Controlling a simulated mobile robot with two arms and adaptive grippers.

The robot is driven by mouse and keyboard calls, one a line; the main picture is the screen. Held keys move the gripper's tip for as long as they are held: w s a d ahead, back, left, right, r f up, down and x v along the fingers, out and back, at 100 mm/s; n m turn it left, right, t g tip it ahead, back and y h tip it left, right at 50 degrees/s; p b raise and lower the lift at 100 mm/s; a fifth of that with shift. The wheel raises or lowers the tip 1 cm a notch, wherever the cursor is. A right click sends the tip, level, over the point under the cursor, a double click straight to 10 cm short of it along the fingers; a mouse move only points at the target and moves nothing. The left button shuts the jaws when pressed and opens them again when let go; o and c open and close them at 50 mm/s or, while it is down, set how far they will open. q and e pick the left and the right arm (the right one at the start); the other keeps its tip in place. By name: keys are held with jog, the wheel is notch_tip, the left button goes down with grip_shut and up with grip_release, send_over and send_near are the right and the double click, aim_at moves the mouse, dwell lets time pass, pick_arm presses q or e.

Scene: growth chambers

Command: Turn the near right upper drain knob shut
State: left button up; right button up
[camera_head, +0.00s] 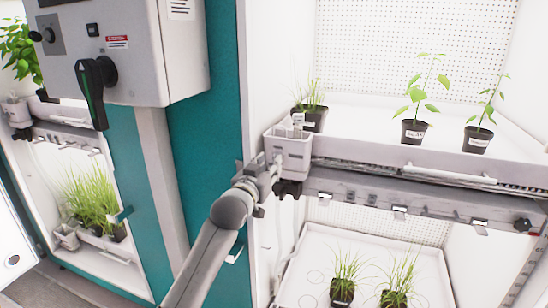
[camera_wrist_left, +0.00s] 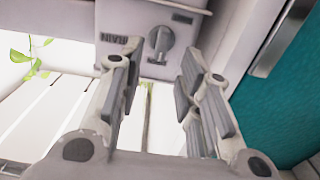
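A grey drain knob (camera_wrist_left: 161,42) sits on the front of a pale box (camera_wrist_left: 190,20), beside an upside-down drain label (camera_wrist_left: 118,39) in the left wrist view. My left gripper (camera_wrist_left: 155,68) is open, with its fingers apart and the knob beyond the gap between the tips. Nothing is between the fingers. In the head view the box (camera_head: 290,152) hangs at the left end of the upper shelf, and my left gripper (camera_head: 270,172) is at its front left side. The knob is too small and covered to make out there. My right gripper is not in view.
The upper shelf (camera_head: 375,146) holds several potted plants, with a rail (camera_head: 420,198) along its front. A teal cabinet post (camera_head: 205,130) and a control box with a black handle (camera_head: 96,85) stand to the left. More plants (camera_head: 345,275) stand on the lower shelf.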

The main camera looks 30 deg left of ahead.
aim_at(274, 158)
pick_arm(q)
jog(key=shift+p+x, duration=0.4)
jog(key=shift+x, duration=1.9)
jog(key=shift+s+r, duration=0.1)
grip_shut()
